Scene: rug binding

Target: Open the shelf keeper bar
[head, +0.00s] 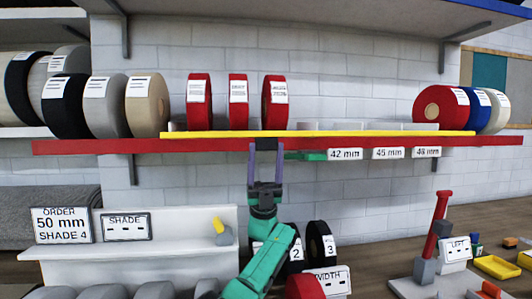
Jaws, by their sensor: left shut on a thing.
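The yellow keeper bar (400,133) runs level along the front of the red-edged shelf (90,146), in front of the lower part of the rolls. My left gripper (265,146) comes up from below at the middle of the shelf. Red rolls (199,103), (238,103) and (275,104) stand upright behind the bar. My right gripper is not in view.
A larger red roll (437,104) stands at the shelf's right end. Size tags such as 42 mm (345,154) hang under the shelf edge. An order card (62,225) reads 50 mm, shade 4. A red lever (437,225) stands on the bench at right.

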